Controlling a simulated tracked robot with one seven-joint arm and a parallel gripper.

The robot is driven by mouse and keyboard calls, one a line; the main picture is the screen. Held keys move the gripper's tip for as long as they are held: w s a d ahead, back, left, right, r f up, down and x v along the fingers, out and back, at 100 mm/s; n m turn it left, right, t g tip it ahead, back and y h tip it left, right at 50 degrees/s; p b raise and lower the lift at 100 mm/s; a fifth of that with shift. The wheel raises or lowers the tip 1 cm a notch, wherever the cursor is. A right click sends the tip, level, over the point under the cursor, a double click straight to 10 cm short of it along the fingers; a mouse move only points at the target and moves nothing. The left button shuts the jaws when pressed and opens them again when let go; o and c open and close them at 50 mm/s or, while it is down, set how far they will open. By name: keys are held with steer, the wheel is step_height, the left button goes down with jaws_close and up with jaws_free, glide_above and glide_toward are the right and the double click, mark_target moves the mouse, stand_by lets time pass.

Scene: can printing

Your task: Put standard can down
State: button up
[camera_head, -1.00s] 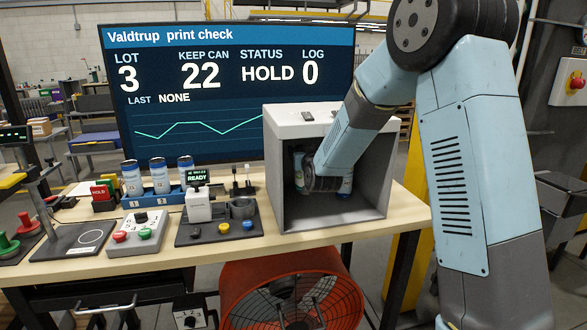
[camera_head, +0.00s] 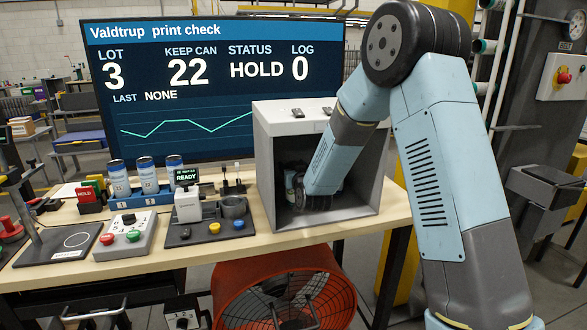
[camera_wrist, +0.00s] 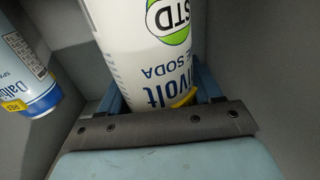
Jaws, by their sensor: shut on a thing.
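The standard can (camera_wrist: 155,50) fills the middle of the wrist view, white with blue lettering and a green "STD" mark. My gripper (camera_wrist: 165,95) is shut on it, with a blue finger on either side of the can. In the head view my gripper (camera_head: 300,195) is inside the grey open-fronted box (camera_head: 268,190), and my arm hides most of the can. A second can (camera_wrist: 28,75), blue and white with a yellow label, is at the left in the wrist view, apart from my gripper. I cannot tell whether the held can touches the box floor.
On the bench (camera_head: 245,242) left of the box are a tester (camera_head: 188,205) reading READY, a button panel (camera_head: 125,236), a blue rack (camera_head: 150,196) with several cans and a red HOLD card (camera_head: 86,194). A screen (camera_head: 215,90) stands behind. An orange fan (camera_head: 285,290) is below.

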steer(key=o, duration=1.3)
steer(key=shift+c, duration=0.2)
steer(key=v, duration=1.2)
steer(key=s+d+r+m+g+h, duration=0.1)
steer(key=s+d+r+g+h, duration=0.2)
steer(key=s+d+r+g, duration=0.55)
steer(key=s+d+r+m+g+h, duration=0.1)
steer(key=s+d, duration=0.5)
steer(key=s, duration=0.7)
steer(key=s+d+r+m+g+h, duration=0.1)
steer(key=s+d, duration=0.5)
steer(key=s, duration=0.7)
step_height(320, 180, up, 2)
steer(key=shift+d+r+g, duration=0.15)
steer(key=shift+d+g, duration=0.05)
steer(key=shift+g, duration=0.45)
